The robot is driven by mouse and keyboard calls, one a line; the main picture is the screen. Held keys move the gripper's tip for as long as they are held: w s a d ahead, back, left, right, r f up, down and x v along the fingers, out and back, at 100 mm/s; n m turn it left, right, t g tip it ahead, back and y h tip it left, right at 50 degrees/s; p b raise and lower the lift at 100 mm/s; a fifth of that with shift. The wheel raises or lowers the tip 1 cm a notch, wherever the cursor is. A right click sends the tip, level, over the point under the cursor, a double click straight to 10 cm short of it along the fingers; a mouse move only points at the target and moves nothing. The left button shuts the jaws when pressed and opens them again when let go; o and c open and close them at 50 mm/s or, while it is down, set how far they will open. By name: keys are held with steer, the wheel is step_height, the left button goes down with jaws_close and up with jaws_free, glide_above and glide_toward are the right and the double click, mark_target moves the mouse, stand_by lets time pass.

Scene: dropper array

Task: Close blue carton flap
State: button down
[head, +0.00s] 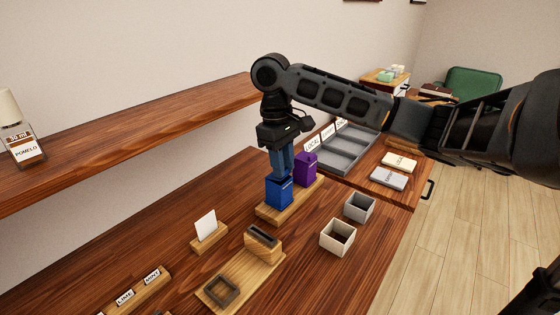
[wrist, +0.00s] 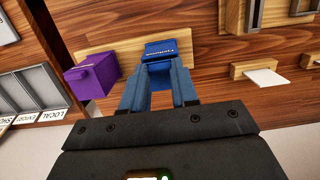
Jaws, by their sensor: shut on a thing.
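The blue carton (head: 279,194) stands upright on a small wooden board, beside a purple carton (head: 305,166). My gripper (head: 281,176) points down over the blue carton, its blue fingers meeting the carton's top. In the wrist view the fingertips (wrist: 166,68) reach the near edge of the blue carton (wrist: 165,48), which carries light lettering. My gripper is shut on the blue carton at its top. The fingers hide part of that top, so I cannot tell how far its flap is folded. The purple carton (wrist: 92,75) stands clear of the fingers.
The wooden board (head: 262,213) carries both cartons. A grey divided tray (head: 340,150) lies behind on the right. Two small open boxes (head: 338,237) (head: 359,207) stand to the right. A card holder (head: 207,232) and a slotted wooden block (head: 262,241) stand in front. A shelf (head: 130,140) runs along the wall.

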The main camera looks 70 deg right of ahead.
steer(key=shift+s+a+f+t+h+b, duration=0.1)
steer(key=shift+s+f+t+h+b, duration=0.2)
steer(key=shift+t+b, duration=0.45)
steer(key=shift+s+a+f+t+h+b, duration=0.1)
steer(key=shift+s+f+t+b, duration=0.25)
steer(key=shift+t+b, duration=0.4)
steer(key=shift+w+r, duration=0.1)
steer(key=c, duration=0.8)
jaws_free()
steer(key=shift+c, duration=0.2)
steer(key=shift+r, duration=0.1)
step_height(320, 180, up, 8)
steer(key=shift+s+f, duration=0.25)
steer(key=shift+s, duration=0.2)
